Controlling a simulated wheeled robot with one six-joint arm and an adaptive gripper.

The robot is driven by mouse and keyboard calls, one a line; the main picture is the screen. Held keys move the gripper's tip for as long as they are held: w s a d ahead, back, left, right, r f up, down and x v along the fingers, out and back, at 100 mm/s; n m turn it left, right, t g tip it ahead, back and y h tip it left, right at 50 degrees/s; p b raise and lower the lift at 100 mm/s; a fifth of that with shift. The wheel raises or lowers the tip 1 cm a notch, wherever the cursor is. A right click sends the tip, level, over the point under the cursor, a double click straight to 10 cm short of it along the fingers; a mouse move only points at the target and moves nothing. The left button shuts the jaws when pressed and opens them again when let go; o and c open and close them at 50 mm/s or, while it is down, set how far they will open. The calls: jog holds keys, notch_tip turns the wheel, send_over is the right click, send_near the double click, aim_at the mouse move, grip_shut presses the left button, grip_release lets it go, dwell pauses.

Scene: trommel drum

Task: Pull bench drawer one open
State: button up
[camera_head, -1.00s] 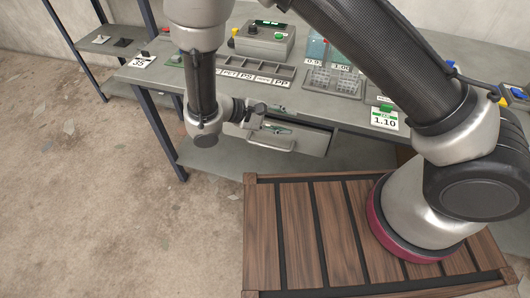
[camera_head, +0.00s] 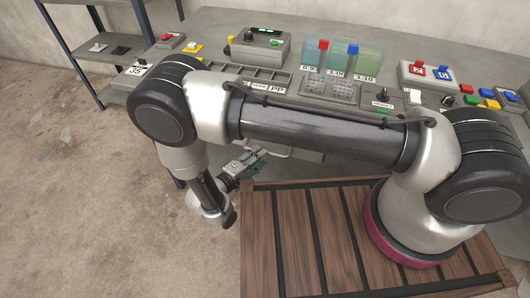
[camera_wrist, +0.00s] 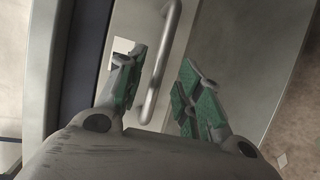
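In the head view my gripper (camera_head: 250,162) is low at the bench's front edge. My arm hides most of the drawer there, so how far it stands out is unclear.
The grey bench (camera_head: 215,45) carries a control box (camera_head: 257,46), sorting trays (camera_head: 255,76), coloured bins (camera_head: 340,58) and switch boxes (camera_head: 428,73). A dark shelf rack (camera_head: 103,47) stands at left. My base deck is at lower right. The concrete floor (camera_head: 100,220) at left is clear.

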jog(key=shift+x, duration=2.1)
grip_shut()
